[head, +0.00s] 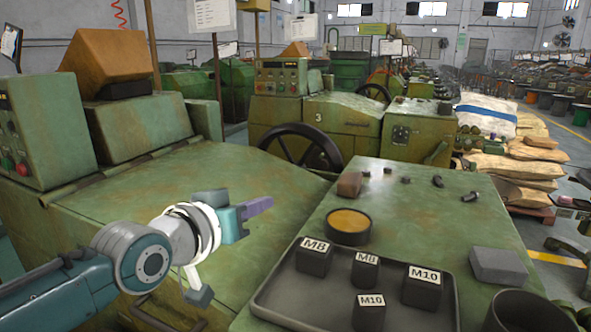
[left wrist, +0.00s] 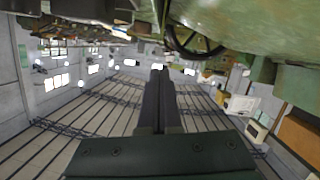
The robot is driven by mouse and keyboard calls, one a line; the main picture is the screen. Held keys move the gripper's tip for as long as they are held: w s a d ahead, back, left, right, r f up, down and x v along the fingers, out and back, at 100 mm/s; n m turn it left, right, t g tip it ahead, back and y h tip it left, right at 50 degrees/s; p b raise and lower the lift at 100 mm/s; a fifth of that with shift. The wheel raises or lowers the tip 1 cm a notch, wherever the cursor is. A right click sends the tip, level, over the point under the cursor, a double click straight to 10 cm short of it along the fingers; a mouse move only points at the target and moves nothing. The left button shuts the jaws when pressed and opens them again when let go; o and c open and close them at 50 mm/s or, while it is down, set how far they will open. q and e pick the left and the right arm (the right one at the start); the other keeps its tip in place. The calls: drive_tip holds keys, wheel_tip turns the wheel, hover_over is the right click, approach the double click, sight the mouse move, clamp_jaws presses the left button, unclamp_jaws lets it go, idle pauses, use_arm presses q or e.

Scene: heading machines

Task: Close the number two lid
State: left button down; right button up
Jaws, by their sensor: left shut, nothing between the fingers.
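A wide, worn green lid (head: 120,195) lies low and gently sloped on the near machine at the left in the head view. No number shows on it, so I cannot tell if it is the number two lid. My left arm covers part of its front edge. My left gripper (head: 260,206) is shut and empty, in front of the lid's right part; I cannot tell if it touches. In the left wrist view the shut fingers (left wrist: 158,75) point away with nothing between them. My right gripper is not in view.
A green table (head: 420,205) at right bears a dark tray (head: 278,300) with M8 and M10 blocks, a round tin (head: 348,227) and a grey block (head: 498,266). A black handwheel (head: 300,150) stands behind the lid. The machine marked 3 (head: 340,125) stands further back.

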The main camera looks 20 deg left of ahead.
use_arm(q)
drive_tip(key=w+d+r+p+v, duration=0.1)
drive_tip(key=r+p+v, duration=0.15)
drive_tip(key=v, duration=0.85)
drive_tip(key=s+d+f+m+g+y, duration=0.1)
drive_tip(key=s+d+f+m+g, duration=0.15)
drive_tip(key=s+g, duration=0.6)
drive_tip(key=s+d+f+m+g, duration=0.1)
drive_tip(key=s+d+f+g, duration=0.2)
drive_tip(key=s, duration=1.1)
wheel_tip(320, 180, up, 35)
drive_tip(key=a+p, duration=0.1)
drive_tip(key=p, duration=3.5)
drive_tip(key=shift+s+r+p, duration=0.2)
drive_tip(key=shift+s+p, duration=0.15)
drive_tip(key=shift+s, duration=0.1)
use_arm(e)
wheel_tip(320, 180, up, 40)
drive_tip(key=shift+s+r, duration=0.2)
